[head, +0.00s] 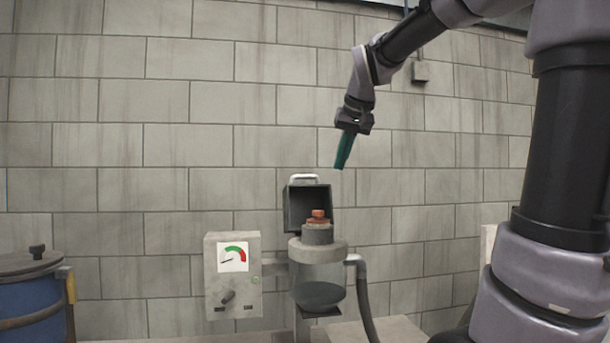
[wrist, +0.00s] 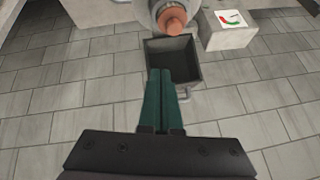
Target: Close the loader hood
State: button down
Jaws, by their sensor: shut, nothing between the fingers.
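The loader hood (head: 297,209) is a dark, open box-shaped lid with a pale handle (head: 304,178) on its top edge. It stands swung up behind the loader (head: 319,250), with its hollow side facing the head camera. The loader has a grey collar and an orange knob (head: 318,214) on top. My gripper (head: 341,166) has green fingers, shut and empty, pointing down above and right of the hood. In the wrist view the fingertips (wrist: 166,72) overlap the near edge of the hood (wrist: 193,68); I cannot tell how far apart they are. The handle is partly hidden there.
A grey box with a gauge (head: 233,257) is left of the loader, and a blue drum (head: 32,300) stands far left. A dark hose (head: 365,300) hangs right of the loader. A block wall (head: 170,110) is behind; the space around my gripper looks clear.

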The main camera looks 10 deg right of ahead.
jog(key=w+a+r+n+h, duration=0.1)
jog(key=w+a+r, duration=0.15)
jog(key=w, duration=0.85)
jog(key=w+a+r+n, duration=0.1)
jog(key=w+a+r, duration=0.15)
jog(key=w, duration=0.75)
jog(key=shift+w+d+f, duration=0.1)
jog(key=shift+w+f, duration=0.2)
jog(key=shift+f, duration=1)
jog(key=shift+w+d+f, duration=0.1)
jog(key=shift+w+f, duration=0.2)
jog(key=shift+f, duration=1.05)
jog(key=shift+w+d+f, duration=0.1)
jog(key=shift+w+f, duration=0.2)
jog(key=shift+f, duration=1)
